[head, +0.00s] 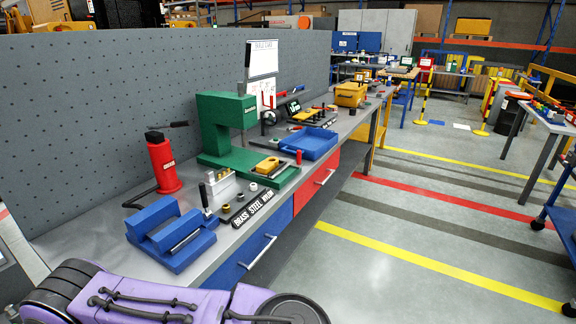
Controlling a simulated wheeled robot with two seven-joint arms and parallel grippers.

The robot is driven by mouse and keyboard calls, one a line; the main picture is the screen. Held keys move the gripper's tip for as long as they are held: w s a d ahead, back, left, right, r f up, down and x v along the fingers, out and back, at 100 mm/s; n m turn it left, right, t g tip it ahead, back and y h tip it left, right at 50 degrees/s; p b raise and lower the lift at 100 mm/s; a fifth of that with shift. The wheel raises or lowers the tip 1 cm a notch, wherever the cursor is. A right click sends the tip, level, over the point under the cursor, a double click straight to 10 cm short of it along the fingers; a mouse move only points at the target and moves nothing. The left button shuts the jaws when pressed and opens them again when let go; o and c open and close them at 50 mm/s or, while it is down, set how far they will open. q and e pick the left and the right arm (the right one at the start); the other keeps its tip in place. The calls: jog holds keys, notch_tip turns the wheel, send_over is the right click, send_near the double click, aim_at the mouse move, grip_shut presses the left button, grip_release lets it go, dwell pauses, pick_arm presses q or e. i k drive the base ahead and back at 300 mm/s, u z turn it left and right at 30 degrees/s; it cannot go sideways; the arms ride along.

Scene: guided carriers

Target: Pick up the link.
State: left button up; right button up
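I cannot tell for certain which part is the link. A blue fixture (170,232) with a raised block and a metal rod stands at the near end of the bench. Neither gripper is in view; only a purple arm of mine shows at the bottom left, in front of the bench.
The grey workbench (225,262) runs away along a pegboard wall (110,110). A red bottle jack (163,162), a blue tray (309,142), a nameplate (257,208) and small rings crowd its top. The striped floor (420,235) to the right is open.

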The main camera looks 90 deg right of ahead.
aim_at(265, 167)
jog(key=z, duration=2.65)
